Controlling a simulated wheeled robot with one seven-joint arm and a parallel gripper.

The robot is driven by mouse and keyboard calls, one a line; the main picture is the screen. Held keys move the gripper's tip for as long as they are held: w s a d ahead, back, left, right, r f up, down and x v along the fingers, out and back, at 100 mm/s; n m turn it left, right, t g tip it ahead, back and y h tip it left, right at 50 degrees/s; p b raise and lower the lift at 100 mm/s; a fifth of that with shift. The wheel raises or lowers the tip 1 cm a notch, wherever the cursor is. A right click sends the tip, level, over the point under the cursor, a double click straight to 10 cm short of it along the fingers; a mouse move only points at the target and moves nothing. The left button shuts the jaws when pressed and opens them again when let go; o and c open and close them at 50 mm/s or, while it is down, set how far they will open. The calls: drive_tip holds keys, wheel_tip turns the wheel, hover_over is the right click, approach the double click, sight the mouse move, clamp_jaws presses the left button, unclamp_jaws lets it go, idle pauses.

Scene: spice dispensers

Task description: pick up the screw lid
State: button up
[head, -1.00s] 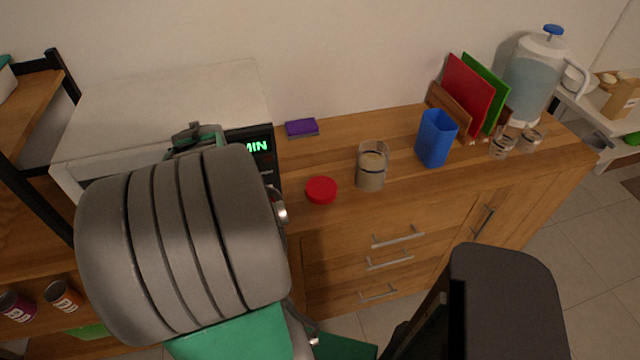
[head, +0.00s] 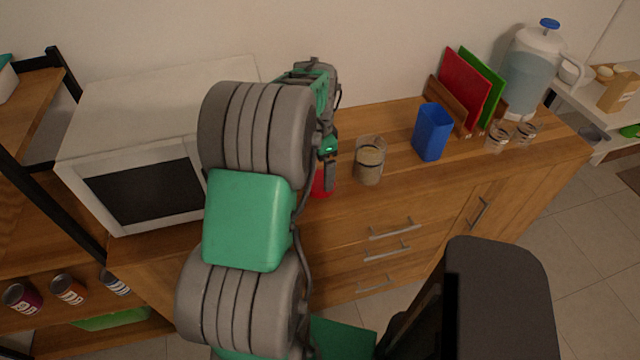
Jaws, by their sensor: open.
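The red screw lid (head: 323,184) lies on the wooden sideboard top, left of the glass jar. My arm and gripper cover most of it in the head view, and only part of its red surface shows. My gripper (head: 329,174) points down at the lid from above and is open. The gap between the fingers and the lid is hard to judge from this angle, and I cannot tell whether they touch.
An open glass jar (head: 369,162) with pale contents stands close to the right of my gripper. A blue cup (head: 432,132), cutting boards (head: 464,88), small glass jars and a water dispenser (head: 532,75) stand farther right. A microwave (head: 140,190) stands left.

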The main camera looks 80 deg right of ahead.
sight(319, 181)
drive_tip(key=f, duration=0.3)
drive_tip(key=f+p, duration=0.1)
drive_tip(key=f, duration=0.2)
drive_tip(key=shift+d+f, duration=0.2)
drive_tip(key=shift+f, duration=0.2)
drive_tip(key=c, duration=1.5)
drive_tip(key=shift+r, duration=0.15)
